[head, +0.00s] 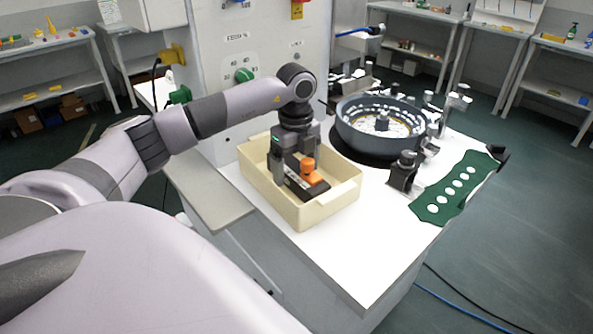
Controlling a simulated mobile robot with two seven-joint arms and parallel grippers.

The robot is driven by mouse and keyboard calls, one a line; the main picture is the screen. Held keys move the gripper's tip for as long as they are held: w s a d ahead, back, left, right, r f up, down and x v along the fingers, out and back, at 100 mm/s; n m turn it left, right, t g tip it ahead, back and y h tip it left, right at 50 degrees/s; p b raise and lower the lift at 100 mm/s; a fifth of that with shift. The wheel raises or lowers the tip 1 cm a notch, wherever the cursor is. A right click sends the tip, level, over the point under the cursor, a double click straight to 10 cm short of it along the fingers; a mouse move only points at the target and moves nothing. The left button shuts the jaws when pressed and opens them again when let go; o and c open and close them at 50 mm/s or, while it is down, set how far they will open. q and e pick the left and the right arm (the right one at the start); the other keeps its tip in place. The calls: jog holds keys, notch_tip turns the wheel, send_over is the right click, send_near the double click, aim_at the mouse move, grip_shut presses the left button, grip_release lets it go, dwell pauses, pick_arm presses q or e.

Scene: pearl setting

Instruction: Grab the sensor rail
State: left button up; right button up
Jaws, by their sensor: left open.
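A cream bin (328,210) stands on the white worktop. In it lies a dark rail-like part (317,190) with a silver edge and an orange knob (308,168), which looks like the sensor rail. My left gripper (292,178) points down into the bin, open, with its fingers at the part. The gripper covers some of the part, and I cannot tell whether the fingers touch it. My right gripper is not in view.
A round dark feeder bowl (350,132) stands behind the bin. A green plate with several holes (455,188) juts from the worktop's right edge. A white cabinet (215,50) rises behind my arm. The worktop's front corner (365,255) is clear.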

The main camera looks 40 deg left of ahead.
pick_arm(q)
jog(key=shift+f, duration=0.5)
jog(key=shift+c, duration=0.3)
jog(key=c, duration=1)
jog(key=shift+c, duration=0.4)
jog(key=shift+r, duration=0.15)
